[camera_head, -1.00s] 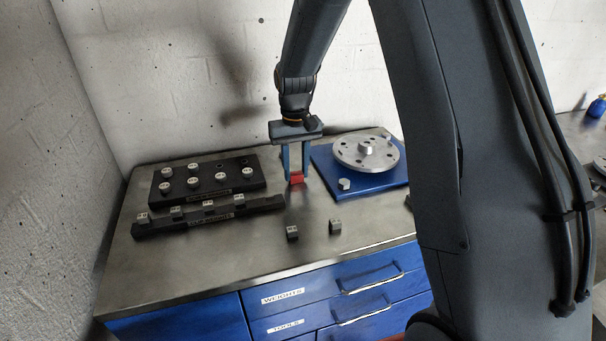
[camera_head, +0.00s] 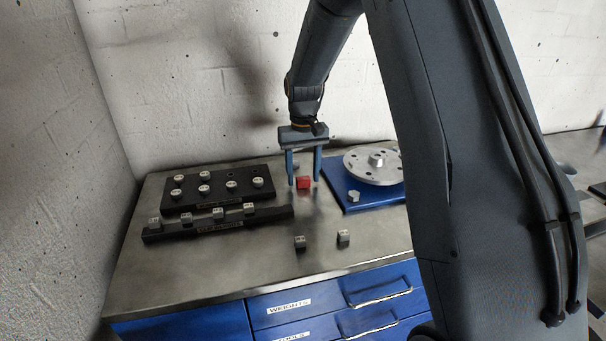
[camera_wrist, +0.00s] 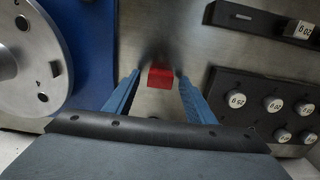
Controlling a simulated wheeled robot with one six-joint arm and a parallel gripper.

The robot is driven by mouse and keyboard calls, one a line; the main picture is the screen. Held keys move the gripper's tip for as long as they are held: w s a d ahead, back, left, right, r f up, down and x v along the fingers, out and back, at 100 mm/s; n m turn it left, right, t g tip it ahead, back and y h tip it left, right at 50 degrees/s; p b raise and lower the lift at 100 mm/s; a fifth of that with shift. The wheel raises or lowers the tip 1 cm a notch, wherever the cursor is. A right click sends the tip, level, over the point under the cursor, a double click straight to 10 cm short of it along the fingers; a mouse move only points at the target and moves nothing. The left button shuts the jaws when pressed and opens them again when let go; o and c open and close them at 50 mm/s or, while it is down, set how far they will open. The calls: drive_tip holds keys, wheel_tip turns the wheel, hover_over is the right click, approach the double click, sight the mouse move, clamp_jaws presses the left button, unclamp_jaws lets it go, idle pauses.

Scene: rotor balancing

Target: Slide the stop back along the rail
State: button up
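A small red block (camera_head: 303,183), which looks like the stop, is on the grey bench top left of the blue plate. My gripper (camera_head: 304,184) points down over it, with one blue finger on each side. The fingers are apart, and gaps show between them and the block. In the wrist view the red block (camera_wrist: 160,77) sits between the fingertips, clear of both. I cannot make out a rail under or beside it. A small grey piece shows behind the block, partly between the fingers.
A blue plate (camera_head: 374,202) with a silver rotor disc (camera_head: 372,168) stands close on the right. A black tray (camera_head: 215,199) of round weights and a black bar (camera_head: 265,217) of small blocks lie left. Two grey cubes sit in front; the bench between is clear.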

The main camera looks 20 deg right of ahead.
sight(304, 178)
drive_tip(key=shift+r, duration=0.1)
wheel_tip(304, 178, up, 8)
drive_tip(key=shift+f+b, duration=0.2)
drive_tip(key=shift+b, duration=0.7)
